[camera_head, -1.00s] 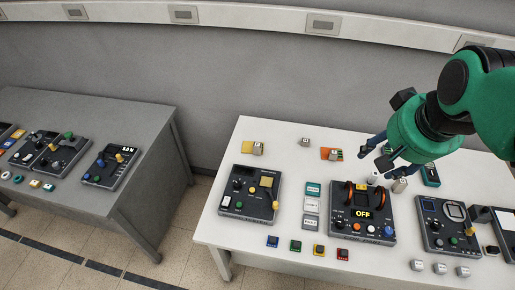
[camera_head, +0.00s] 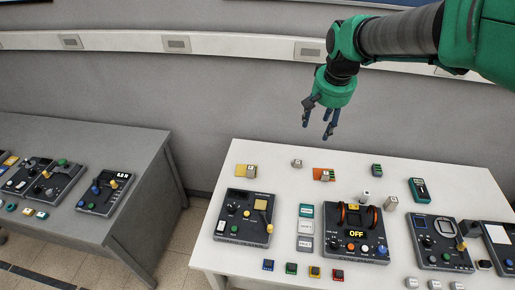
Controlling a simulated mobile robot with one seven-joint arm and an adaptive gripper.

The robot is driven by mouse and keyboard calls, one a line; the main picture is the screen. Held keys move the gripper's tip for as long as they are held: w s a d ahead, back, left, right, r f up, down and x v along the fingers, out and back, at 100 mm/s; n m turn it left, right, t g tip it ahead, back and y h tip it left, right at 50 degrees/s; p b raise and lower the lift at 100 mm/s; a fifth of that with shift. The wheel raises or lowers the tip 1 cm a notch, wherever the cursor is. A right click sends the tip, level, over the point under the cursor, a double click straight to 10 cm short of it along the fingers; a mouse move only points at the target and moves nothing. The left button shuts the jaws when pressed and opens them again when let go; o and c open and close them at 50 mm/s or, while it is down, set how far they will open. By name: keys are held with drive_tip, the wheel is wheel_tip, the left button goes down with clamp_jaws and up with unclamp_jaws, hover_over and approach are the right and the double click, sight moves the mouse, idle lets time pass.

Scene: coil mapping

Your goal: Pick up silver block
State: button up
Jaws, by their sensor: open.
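A small silver block (camera_head: 297,163) stands alone near the back edge of the white table (camera_head: 350,162). I cannot tell which of these the task means. My gripper (camera_head: 318,130) hangs above the table's back edge with its fingers pointing down, spread and empty. In the picture it is above and slightly right of the lone silver block, clearly apart from it.
A dark panel with orange arcs and an "OFF" display (camera_head: 356,235) stands mid-table, with other panels at left (camera_head: 243,217) and right (camera_head: 440,243). Coloured cubes line the front. A grey table (camera_head: 120,150) stands left.

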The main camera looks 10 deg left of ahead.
drive_tip(key=w+a+f+p, duration=0.1)
drive_tip(key=w+a+f, duration=0.5)
drive_tip(key=w+a, duration=0.15)
drive_tip(key=g+p, duration=0.3)
drive_tip(key=p, duration=0.1)
hover_over(251, 167)
wheel_tip(251, 167, down, 27)
drive_tip(key=shift+w+a+h, duration=0.15)
drive_tip(key=shift+a+h, duration=0.05)
drive_tip(key=shift+h, duration=0.1)
drive_tip(key=shift+f, duration=4.3)
drive_tip(key=shift+f, duration=0.1)
drive_tip(key=shift+d+f+p, duration=0.2)
drive_tip(key=shift+f+p, duration=0.1)
drive_tip(key=shift+f, duration=2.15)
